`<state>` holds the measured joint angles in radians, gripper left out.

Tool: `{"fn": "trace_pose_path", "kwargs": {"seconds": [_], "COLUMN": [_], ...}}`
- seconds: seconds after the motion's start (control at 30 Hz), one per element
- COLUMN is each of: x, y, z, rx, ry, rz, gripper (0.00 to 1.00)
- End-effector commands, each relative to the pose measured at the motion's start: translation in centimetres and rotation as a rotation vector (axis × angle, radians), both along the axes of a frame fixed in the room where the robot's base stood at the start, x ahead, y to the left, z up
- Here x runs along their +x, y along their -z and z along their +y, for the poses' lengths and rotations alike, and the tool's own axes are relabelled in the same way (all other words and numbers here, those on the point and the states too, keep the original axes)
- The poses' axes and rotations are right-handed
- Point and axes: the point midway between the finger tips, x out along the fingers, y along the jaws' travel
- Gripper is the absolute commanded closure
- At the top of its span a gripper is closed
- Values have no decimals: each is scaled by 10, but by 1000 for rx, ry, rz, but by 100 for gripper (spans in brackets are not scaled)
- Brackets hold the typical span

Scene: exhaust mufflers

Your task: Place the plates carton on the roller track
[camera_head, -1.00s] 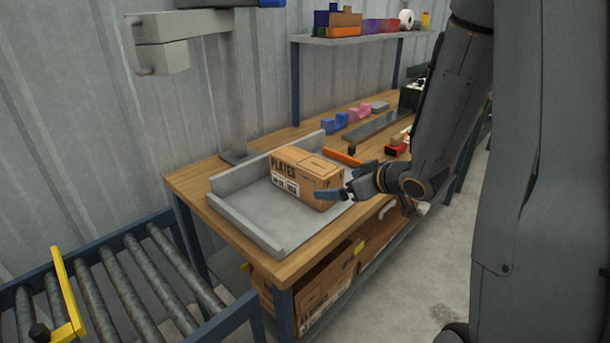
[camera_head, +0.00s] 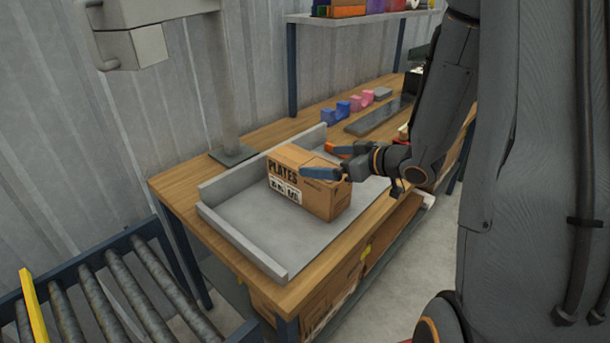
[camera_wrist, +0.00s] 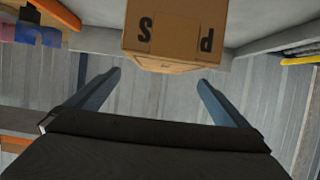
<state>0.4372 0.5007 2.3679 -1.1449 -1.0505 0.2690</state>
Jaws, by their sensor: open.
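The plates carton (camera_head: 310,184) is a brown box with dark lettering, standing in the grey tray (camera_head: 236,229) on the wooden bench. It also shows at the top of the wrist view (camera_wrist: 175,32), ahead of the fingertips. My gripper (camera_head: 325,160) is open at the carton's right end, with one blue finger in front of the carton's upper part and the other beyond it. In the wrist view the fingers (camera_wrist: 160,80) stand wide apart with nothing between them. Whether a finger touches the carton I cannot tell. The roller track (camera_head: 105,300) is at the lower left, its visible rollers bare.
The tray has raised grey walls at its back and left. A grey post (camera_head: 222,90) rises behind it. Blue and pink blocks (camera_head: 350,105) lie farther along the bench (camera_head: 180,180). A yellow bar (camera_head: 33,310) crosses the track. Another carton (camera_head: 335,295) is under the bench.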

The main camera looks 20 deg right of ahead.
Motion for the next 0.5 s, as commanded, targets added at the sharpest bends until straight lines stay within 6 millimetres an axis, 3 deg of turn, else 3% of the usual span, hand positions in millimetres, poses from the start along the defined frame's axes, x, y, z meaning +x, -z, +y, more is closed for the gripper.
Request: {"fn": "trace_pose_path", "kwargs": {"seconds": [0.5], "x": [34], "y": [32], "z": [30], "rx": [0], "ry": [-1], "rz": [3], "gripper": [0]}}
